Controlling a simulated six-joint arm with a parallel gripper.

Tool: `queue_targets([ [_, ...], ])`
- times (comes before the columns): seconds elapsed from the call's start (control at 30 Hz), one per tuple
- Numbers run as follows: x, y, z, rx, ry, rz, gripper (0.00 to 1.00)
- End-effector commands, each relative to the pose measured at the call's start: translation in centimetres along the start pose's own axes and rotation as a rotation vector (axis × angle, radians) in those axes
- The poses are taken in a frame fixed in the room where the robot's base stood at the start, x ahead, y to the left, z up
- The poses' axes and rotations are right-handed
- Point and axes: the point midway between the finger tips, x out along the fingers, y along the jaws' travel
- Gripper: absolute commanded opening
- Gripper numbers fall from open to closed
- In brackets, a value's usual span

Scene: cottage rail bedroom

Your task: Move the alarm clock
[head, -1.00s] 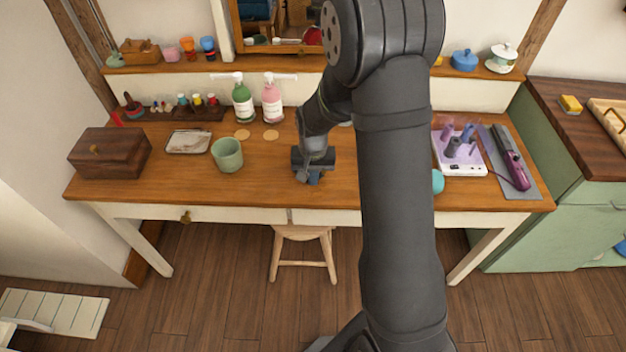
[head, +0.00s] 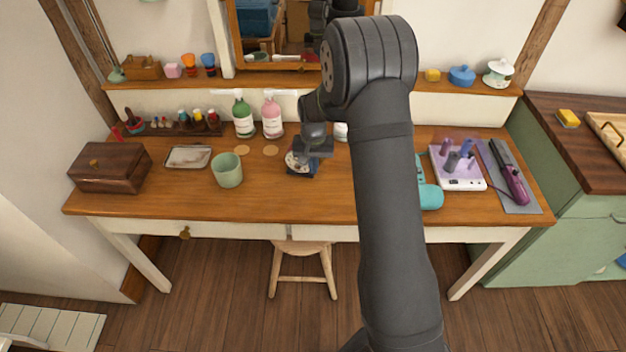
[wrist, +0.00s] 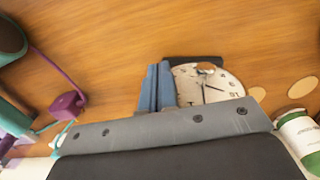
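The alarm clock (head: 294,161), with a round cream face and dark hands, is on the wooden desk, left of and partly behind my gripper in the head view. In the wrist view, the clock face (wrist: 208,86) shows just right of my fingers, its lower part hidden by the gripper body. My gripper (wrist: 157,88) has its two blue-grey fingers together at the clock's left edge, with no clear gap between them. I cannot tell whether they touch the clock. In the head view, my gripper (head: 313,160) is low over the desk.
A green cup (head: 227,170) stands left of the clock. Green (head: 243,118) and pink (head: 272,117) pump bottles stand behind. A teal object (head: 430,196) and a lilac-white tray (head: 458,182) are to the right. The desk's front middle (head: 300,205) is clear.

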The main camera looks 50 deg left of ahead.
Motion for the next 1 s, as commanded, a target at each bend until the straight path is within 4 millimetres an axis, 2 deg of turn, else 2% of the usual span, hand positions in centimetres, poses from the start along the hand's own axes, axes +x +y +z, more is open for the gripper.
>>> queue_targets([
  [0.1, 0.1, 0.0, -2.6, 0.001, 0.001, 0.000, 0.00],
  [0.37, 0.1, 0.0, -7.4, 0.000, 0.002, 0.000, 0.00],
  [1.0, 0.0, 0.0, -7.2, 0.000, 0.000, 0.000, 0.00],
])
